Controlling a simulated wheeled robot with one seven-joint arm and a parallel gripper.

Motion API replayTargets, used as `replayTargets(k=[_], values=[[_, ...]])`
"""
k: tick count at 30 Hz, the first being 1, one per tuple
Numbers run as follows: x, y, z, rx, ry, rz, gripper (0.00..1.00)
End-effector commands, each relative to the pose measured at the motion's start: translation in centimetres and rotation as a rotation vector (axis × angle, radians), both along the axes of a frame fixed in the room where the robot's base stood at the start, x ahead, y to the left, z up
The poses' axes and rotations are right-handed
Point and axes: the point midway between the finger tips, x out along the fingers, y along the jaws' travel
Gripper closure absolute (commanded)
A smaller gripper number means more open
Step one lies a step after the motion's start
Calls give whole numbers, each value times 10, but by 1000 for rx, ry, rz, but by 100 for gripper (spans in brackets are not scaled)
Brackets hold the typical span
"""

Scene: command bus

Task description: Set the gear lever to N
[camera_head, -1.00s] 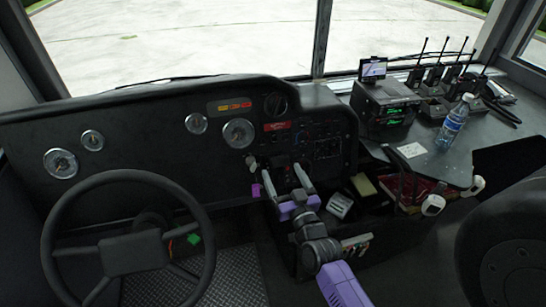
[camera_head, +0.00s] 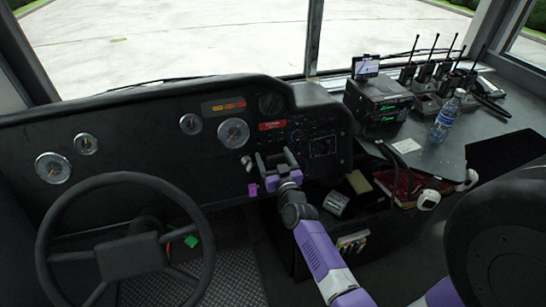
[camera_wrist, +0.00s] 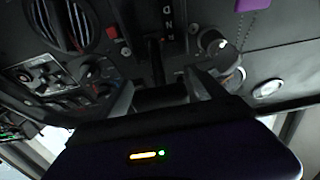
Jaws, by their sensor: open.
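My gripper (camera_head: 277,160) is open at the dashboard, right of the large round gauge. In the wrist view its two fingers (camera_wrist: 164,98) stand apart, one on each side of a dark, blunt shape. This shape looks like the knob of the gear lever (camera_wrist: 160,95), with a dark stalk behind it. I cannot tell whether the fingers touch it. Beside the stalk is the gear letter strip (camera_wrist: 167,25), its letters upside down, N among them. Which letter the lever stands at is unclear. In the head view my gripper hides the lever.
A purple tag (camera_head: 252,189) hangs below and left of my gripper. A white-tipped knob (camera_wrist: 214,43) and a red switch (camera_wrist: 113,58) flank the letter strip. The steering wheel (camera_head: 125,250) is at left. An open bin (camera_head: 370,215) of books lies below right.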

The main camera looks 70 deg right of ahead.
Motion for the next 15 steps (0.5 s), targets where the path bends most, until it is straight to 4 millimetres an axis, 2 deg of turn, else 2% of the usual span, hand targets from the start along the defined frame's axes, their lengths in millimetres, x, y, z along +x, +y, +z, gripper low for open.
replayTargets(k=[10, 11, 15], values=[[4, -4, 0, 0, 0, 0, 20], [4, -4, 0, 0, 0, 0, 24], [4, -4, 0, 0, 0, 0, 51]])
